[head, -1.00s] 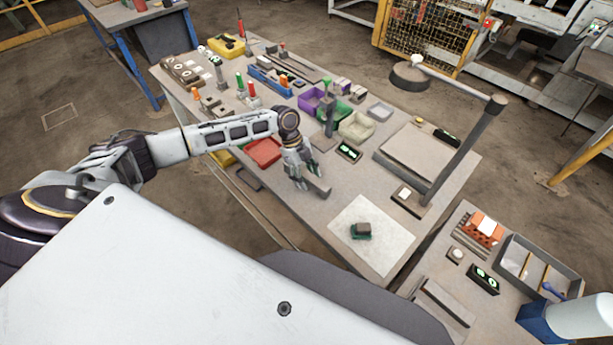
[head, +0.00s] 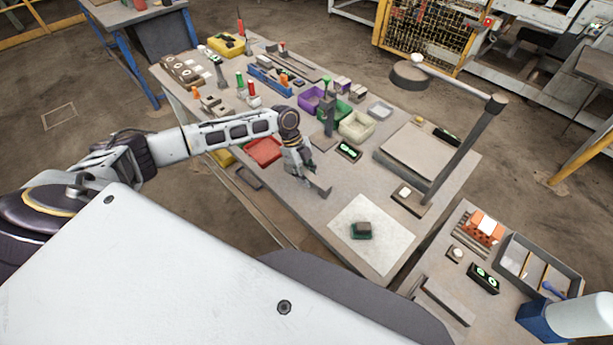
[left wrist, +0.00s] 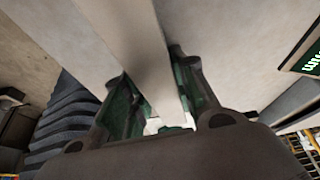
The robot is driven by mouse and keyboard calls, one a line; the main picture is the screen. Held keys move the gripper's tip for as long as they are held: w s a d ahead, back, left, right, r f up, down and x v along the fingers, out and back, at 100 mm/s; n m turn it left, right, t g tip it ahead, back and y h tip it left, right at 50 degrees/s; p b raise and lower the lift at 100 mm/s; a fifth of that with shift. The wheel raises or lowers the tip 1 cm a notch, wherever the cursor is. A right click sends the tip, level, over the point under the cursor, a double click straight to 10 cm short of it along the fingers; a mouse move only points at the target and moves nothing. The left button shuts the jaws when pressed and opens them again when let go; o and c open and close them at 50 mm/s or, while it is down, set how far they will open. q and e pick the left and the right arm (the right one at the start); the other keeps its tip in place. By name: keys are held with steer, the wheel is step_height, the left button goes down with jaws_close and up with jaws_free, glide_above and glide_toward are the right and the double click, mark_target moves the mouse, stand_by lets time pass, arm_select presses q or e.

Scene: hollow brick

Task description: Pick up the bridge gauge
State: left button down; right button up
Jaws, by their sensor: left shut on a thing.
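The bridge gauge appears to be the plain grey bar (head: 322,186) near the front edge of the long workbench. My left gripper (head: 304,172) is over the bar and shut on it. In the left wrist view, the pale bar (left wrist: 150,75) runs between the two green-padded fingers of the gripper (left wrist: 160,95), and its far end goes out of the top of the picture. The fingers hide part of the bar. I cannot tell whether it touches the bench. My right gripper is not in view.
A pale mat (head: 372,238) with a small dark green block (head: 361,231) lies to the right. A red tray (head: 264,151), a purple bin (head: 310,99) and a black display (head: 348,151) stand nearby. A tall lamp post (head: 465,145) rises at the right.

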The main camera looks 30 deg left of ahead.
mark_target(307, 173)
arm_select(q)
steer(key=shift+r, duration=0.15)
steer(key=shift+r+b, duration=0.65)
steer(key=shift+r, duration=4.25)
